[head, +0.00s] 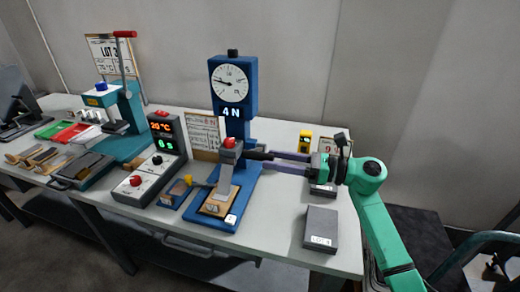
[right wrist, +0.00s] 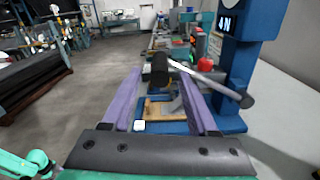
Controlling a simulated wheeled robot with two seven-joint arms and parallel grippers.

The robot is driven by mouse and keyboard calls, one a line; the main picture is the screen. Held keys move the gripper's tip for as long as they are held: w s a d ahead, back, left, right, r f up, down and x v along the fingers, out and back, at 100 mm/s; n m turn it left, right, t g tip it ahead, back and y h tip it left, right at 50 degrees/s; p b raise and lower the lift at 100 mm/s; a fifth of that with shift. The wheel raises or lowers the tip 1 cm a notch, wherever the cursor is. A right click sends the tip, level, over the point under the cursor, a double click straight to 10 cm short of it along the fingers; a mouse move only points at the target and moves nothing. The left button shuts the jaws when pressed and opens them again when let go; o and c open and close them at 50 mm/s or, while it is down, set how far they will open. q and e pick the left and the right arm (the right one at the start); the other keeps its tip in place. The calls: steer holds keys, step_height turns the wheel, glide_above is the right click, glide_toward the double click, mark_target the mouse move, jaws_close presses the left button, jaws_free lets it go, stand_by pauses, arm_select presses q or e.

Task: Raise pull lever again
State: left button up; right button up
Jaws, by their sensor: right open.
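The pull tester is a blue stand (head: 237,125) with a round dial (head: 231,83) and a display reading 4 N. Its pull lever (head: 259,155) has a black grip and points right, roughly level, in the head view. In the right wrist view the lever's black grip (right wrist: 159,70) sits at the end of a grey rod. My right gripper (head: 267,160) is open. Its purple fingers, also in the right wrist view (right wrist: 160,76), lie on either side of the grip. Contact cannot be told. A beige sample (head: 217,204) lies on the tester's blue base. My left gripper is not in view.
A grey block (head: 321,228) lies at the front right. A teal press (head: 128,110) stands at the far left. The bench is clear between tester and block.

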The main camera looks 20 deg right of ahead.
mark_target(247, 155)
steer(key=x, duration=0.3)
steer(key=shift+a+r+p, duration=0.1)
steer(key=shift+r+p, duration=0.1)
steer(key=shift+p, duration=0.15)
steer(key=shift+w+a+f, duration=0.2)
steer(key=shift+a, duration=0.05)
steer(key=shift+c, duration=0.2)
jaws_close()
stand_by(0.7)
